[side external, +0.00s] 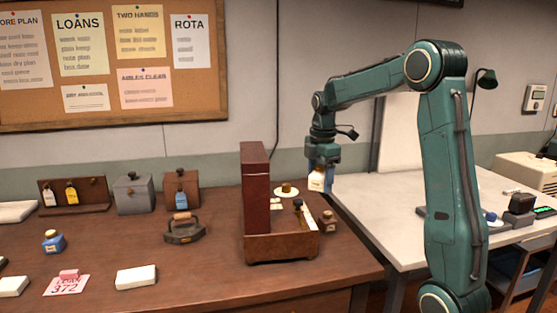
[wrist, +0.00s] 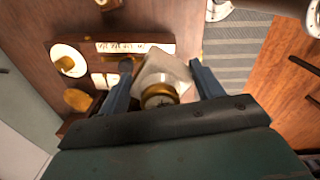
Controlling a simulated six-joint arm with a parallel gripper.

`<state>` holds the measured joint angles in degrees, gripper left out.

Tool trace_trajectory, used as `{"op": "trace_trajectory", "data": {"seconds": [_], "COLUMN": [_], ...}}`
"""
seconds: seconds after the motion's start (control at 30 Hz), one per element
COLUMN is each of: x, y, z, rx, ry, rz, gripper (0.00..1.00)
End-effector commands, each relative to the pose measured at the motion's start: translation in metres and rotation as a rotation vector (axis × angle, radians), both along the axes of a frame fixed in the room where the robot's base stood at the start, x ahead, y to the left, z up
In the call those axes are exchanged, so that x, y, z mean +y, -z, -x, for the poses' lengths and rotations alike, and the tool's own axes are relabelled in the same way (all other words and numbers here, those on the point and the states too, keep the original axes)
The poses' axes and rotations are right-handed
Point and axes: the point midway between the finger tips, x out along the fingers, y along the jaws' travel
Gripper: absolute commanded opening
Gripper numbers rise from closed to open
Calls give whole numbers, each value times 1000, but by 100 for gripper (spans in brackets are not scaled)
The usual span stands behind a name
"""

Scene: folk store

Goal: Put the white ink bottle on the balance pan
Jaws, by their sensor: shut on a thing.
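My gripper (side external: 321,178) is raised above the right end of the brown table. It is shut on the white ink bottle (side external: 316,183), which hangs clear of the surface. In the wrist view the bottle (wrist: 163,68) sits between the two blue fingers, its brass-coloured cap facing the camera. Below and left of the gripper is a wooden stand (side external: 285,246) with a tall brown upright. A round white pan (side external: 279,194) with a brass-coloured piece on it shows behind the stand's front; the wrist view shows this pan (wrist: 60,53) at left. The upright partly hides the stand's interior.
A small brown bottle (side external: 327,221) stands just right of the wooden stand. A flat iron (side external: 184,229), a blue bottle (side external: 54,242) and a grey box (side external: 134,194) are farther left. A pale table (side external: 385,215) adjoins at right. The brown table's front middle is clear.

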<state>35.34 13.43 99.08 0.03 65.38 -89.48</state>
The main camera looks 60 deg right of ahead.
Motion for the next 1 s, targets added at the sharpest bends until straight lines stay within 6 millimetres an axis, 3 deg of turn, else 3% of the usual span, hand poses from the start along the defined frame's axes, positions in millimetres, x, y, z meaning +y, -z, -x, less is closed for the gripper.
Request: {"op": "trace_trajectory", "data": {"seconds": [0.53, 1.0], "x": [-50, -65], "y": [17, 23], "z": [44, 61], "rx": [0, 0], "ry": [-447, -618], "rz": [0, 0], "gripper": [39, 39]}}
